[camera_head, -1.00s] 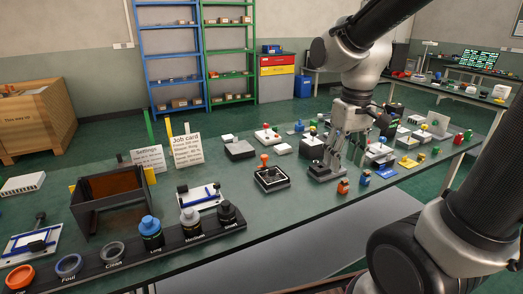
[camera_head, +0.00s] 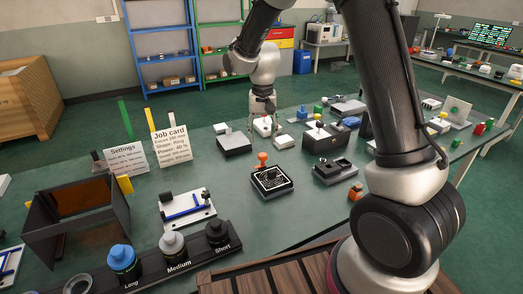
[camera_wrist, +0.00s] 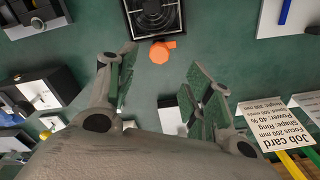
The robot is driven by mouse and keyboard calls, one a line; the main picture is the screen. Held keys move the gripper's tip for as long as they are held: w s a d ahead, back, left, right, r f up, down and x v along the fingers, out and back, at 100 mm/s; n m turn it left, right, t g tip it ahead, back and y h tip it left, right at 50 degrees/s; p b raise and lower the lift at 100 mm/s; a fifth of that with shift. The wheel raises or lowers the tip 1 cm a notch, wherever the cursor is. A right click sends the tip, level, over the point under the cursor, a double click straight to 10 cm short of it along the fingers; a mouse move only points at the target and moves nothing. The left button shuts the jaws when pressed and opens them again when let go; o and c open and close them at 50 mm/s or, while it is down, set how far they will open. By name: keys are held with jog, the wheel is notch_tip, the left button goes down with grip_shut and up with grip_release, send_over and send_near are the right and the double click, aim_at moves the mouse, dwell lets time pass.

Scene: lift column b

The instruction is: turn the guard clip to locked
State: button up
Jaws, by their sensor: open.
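A black square unit with a round fan-like grille (camera_head: 287,186) stands on the green table in the middle of the head view. An orange faceted knob (camera_head: 262,158) is at its back edge; it may be the guard clip, but no lock marking is readable. In the wrist view the knob (camera_wrist: 161,52) lies beside the grille unit (camera_wrist: 153,24), seen from above between and beyond the fingers. My gripper (camera_head: 263,114) is open and empty, behind the unit in the head view and apart from the knob. Its fingers also show in the wrist view (camera_wrist: 160,85).
A grey-white box (camera_head: 234,143) and a dark box (camera_head: 323,140) stand either side behind the unit. A black two-hole block (camera_head: 335,170) is to its right. A white plate with a blue bar (camera_head: 187,210), a job card (camera_head: 173,146) and a lens rack (camera_head: 199,258) are left.

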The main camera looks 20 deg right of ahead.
aim_at(263, 154)
notch_tip(263, 154, down, 8)
jog(key=shift+r, duration=0.1)
dwell(0.4)
jog(key=c, duration=1)
